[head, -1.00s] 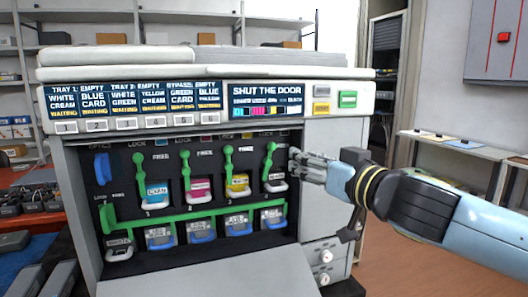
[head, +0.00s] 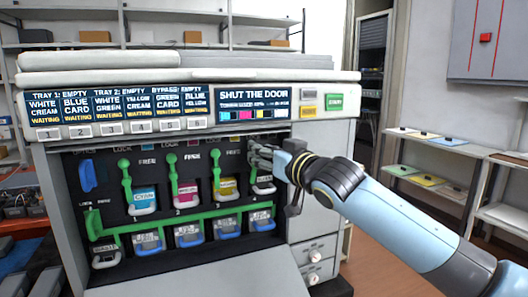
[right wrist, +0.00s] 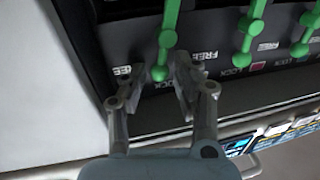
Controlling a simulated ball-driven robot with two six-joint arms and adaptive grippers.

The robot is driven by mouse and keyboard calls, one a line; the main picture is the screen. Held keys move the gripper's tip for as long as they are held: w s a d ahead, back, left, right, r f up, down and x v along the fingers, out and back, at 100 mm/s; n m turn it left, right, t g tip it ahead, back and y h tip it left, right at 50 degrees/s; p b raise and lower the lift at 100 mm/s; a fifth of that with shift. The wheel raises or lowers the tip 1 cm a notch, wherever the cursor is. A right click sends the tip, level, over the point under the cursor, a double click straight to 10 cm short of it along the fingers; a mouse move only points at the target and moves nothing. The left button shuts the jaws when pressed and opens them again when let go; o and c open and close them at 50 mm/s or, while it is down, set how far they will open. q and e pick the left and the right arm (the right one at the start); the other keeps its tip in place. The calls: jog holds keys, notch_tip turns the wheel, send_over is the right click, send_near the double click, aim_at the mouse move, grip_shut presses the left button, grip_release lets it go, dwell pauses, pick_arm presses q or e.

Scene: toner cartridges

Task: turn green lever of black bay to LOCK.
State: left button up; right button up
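The printer's front is open and shows its bays. The black bay is the rightmost one in the head view, with its pale cartridge handle (head: 264,187) visible; the gripper hides most of its green lever there. In the right wrist view that green lever (right wrist: 167,32) hangs down in the inverted picture, its round end between the fingers. My right gripper (head: 256,154), also in the right wrist view (right wrist: 159,80), is open around the lever's end, with gaps visible at both sides. Whether either finger touches it I cannot tell. My left gripper is not in view.
Green levers of the cyan (head: 126,175), magenta (head: 171,172) and yellow (head: 216,168) bays stand left of the gripper. A long green bar (head: 180,222) runs below. The door (head: 190,281) is folded down in front. The screen (head: 254,103) reads SHUT THE DOOR.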

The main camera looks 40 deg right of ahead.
grip_shut()
jog(key=n+p, duration=0.1)
jog(key=p, duration=0.1)
jog(key=a+n+p, duration=0.1)
jog(key=p, duration=0.1)
jog(key=shift+w+r+n+g, duration=0.15)
jog(key=shift+n+g, duration=0.15)
jog(key=shift+n, duration=0.1)
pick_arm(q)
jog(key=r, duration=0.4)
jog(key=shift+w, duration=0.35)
pick_arm(e)
grip_release()
jog(key=s, duration=1.2)
jog(key=shift+a+r, duration=0.25)
jog(key=shift+a, duration=0.05)
